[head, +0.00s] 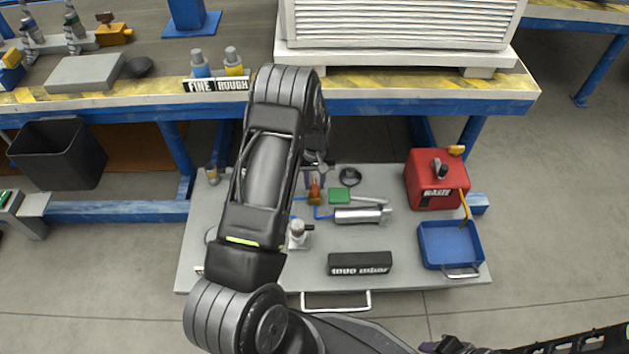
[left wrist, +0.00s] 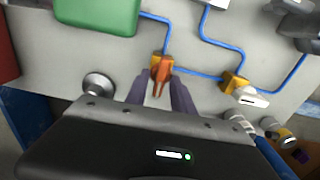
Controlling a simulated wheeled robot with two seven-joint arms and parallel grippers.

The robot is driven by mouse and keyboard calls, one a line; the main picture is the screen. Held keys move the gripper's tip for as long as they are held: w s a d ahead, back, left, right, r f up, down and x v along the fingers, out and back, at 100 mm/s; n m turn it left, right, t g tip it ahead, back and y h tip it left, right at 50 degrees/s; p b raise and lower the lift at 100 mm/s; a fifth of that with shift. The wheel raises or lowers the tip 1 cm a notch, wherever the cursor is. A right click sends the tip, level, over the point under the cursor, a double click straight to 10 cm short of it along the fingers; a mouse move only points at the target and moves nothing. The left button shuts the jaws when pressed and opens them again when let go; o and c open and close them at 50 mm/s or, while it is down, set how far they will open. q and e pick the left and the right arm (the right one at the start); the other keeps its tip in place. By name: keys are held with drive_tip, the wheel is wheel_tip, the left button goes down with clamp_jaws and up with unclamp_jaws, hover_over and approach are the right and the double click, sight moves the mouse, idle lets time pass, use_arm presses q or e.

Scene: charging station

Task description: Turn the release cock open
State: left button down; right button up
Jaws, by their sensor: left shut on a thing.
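An orange-red lever (left wrist: 160,76) sits on a small brass-yellow cock body (left wrist: 155,62) joined to thin blue lines. In the head view the cock (head: 314,192) is on the grey board under the bench. My left gripper (left wrist: 162,92) has its two dark fingers on either side of the lever, shut on it. In the head view the left gripper (head: 316,166) comes down from behind my arm and is partly hidden. My right arm shows only as dark parts at the bottom right edge of the head view; its jaws cannot be made out.
A second yellow valve with a white handle (left wrist: 247,94) is close by on the blue line. Near the cock are a green block (head: 340,195), a silver cylinder (head: 357,215) and a black round part (head: 350,175). A red can (head: 430,182) and a blue tray (head: 450,240) stand right.

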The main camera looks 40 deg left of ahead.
sight(314, 182)
use_arm(q)
drive_tip(key=c, duration=1.4)
unclamp_jaws()
drive_tip(key=shift+c, duration=0.2)
drive_tip(key=shift+r+p, duration=1.35)
drive_tip(key=shift+r, duration=2.55)
